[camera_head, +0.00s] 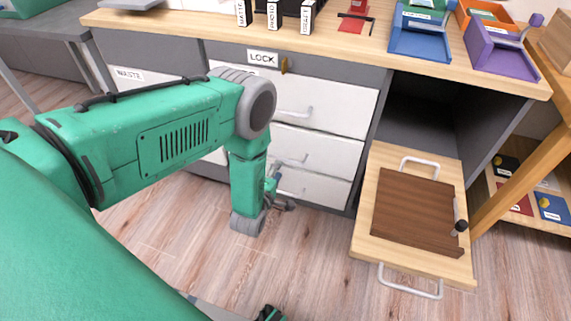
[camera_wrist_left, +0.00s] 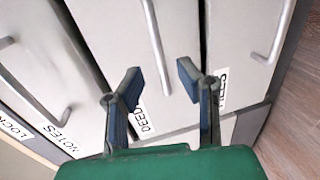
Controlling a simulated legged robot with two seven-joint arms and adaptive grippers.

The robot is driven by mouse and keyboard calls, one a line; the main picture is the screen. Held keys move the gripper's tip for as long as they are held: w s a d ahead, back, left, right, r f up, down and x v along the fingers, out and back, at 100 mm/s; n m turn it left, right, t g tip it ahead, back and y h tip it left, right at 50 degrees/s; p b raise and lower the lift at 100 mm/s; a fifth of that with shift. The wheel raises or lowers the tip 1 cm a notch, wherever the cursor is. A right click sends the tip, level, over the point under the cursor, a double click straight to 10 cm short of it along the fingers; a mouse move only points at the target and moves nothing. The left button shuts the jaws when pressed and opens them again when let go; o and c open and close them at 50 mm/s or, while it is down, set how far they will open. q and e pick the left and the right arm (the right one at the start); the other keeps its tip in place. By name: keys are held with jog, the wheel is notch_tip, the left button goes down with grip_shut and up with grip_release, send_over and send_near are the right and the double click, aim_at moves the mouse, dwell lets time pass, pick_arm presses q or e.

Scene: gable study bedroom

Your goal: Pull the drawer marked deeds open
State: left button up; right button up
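The deeds drawer (camera_head: 325,155) is the middle of three white drawers under the desk top, and it looks shut. In the left wrist view its front (camera_wrist_left: 178,70) is tilted, with the deeds label (camera_wrist_left: 147,121), partly hidden, and a metal bar handle (camera_wrist_left: 158,45). My left gripper (camera_head: 282,190) is low in front of the drawers. In the left wrist view its two fingers (camera_wrist_left: 157,82) are spread and empty, on either side of the handle's line. Contact with the handle does not show. A dark part of mine at the head view's bottom edge may be my right gripper; I cannot tell.
The notes drawer (camera_wrist_left: 75,65) is beside it, with another drawer on the far side. The lock label (camera_head: 263,58) is above. To the right, a pulled-out wooden board (camera_head: 365,235) bears a brown panel (camera_head: 413,210). Trays (camera_head: 420,42) stand on the desk. The floor in front is clear.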

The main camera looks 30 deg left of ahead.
aim_at(285, 159)
pick_arm(q)
jog(key=b+x, duration=0.2)
jog(key=x, duration=0.4)
jog(key=shift+w+f, duration=0.1)
jog(key=shift+w, duration=0.3)
jog(key=shift+s, duration=0.1)
grip_shut()
